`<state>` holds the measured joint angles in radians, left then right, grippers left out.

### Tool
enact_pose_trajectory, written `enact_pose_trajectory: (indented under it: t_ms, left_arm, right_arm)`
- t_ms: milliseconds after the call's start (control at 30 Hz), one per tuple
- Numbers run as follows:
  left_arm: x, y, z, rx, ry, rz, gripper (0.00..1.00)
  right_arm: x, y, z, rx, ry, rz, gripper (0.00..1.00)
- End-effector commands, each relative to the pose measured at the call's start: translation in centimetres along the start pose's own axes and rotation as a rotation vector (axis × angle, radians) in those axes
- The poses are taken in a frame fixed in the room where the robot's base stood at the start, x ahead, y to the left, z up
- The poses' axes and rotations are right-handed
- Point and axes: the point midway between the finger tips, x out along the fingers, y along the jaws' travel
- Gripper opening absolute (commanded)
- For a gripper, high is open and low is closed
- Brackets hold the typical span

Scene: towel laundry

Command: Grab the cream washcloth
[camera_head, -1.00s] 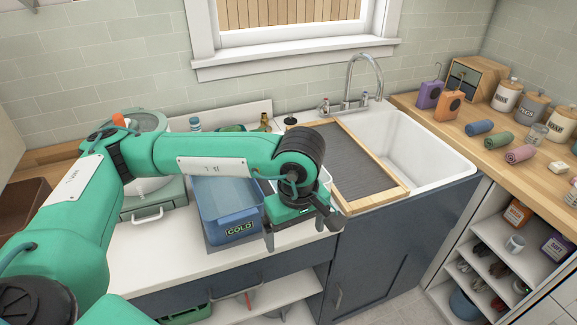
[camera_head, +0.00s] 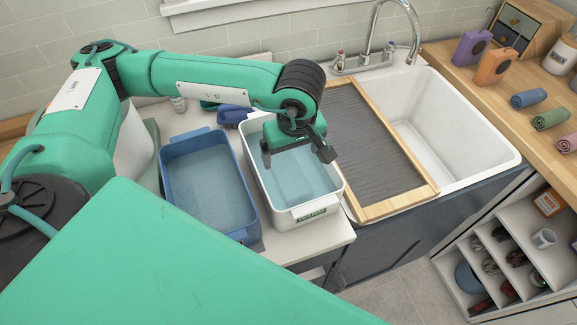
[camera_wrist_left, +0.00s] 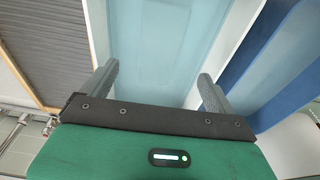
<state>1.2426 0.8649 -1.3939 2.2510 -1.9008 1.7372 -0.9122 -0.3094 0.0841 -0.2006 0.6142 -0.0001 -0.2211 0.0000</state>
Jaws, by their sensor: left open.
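I cannot make out a cream washcloth in either view now. My left gripper (camera_head: 296,158) is open over the white tub (camera_head: 337,196), pointing down, with nothing seen between its fingers. In the left wrist view its two grey fingers (camera_wrist_left: 158,86) stand apart above the tub's pale blue water (camera_wrist_left: 165,40). A paler patch shows in that water in the head view; I cannot tell whether it is cloth, the tub floor or a reflection. My right gripper is not in view.
A blue tub (camera_head: 252,228) of water stands left of the white one. A wood-framed ribbed board (camera_head: 375,140) and the white sink (camera_head: 498,158) lie to the right. Blue (camera_head: 529,98), green (camera_head: 550,119) and pink (camera_head: 567,143) rolled cloths lie on the wooden counter.

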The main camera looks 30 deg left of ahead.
Motion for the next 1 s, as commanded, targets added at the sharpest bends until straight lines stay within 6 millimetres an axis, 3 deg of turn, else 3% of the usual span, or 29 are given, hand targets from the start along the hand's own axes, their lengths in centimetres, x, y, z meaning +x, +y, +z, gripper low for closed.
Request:
enact_pose_trajectory:
  t_ms: [200,433,700,1000]
  left_arm:
    - [3.5,0.0,-0.1,-0.002,-0.002,-0.002,0.91]
    - [4.9,0.0,-0.2,-0.001,0.000,-0.001,0.91]
    - [8.6,0.1,-0.7,-0.001,0.000,-0.003,0.91]
    - [9.7,0.1,-0.7,0.000,0.000,0.000,0.91]
  right_arm:
    - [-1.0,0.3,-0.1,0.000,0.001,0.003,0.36]
    - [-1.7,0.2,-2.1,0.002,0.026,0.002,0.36]
    - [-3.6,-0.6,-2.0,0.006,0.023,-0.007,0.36]
    - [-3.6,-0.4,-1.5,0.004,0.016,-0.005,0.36]
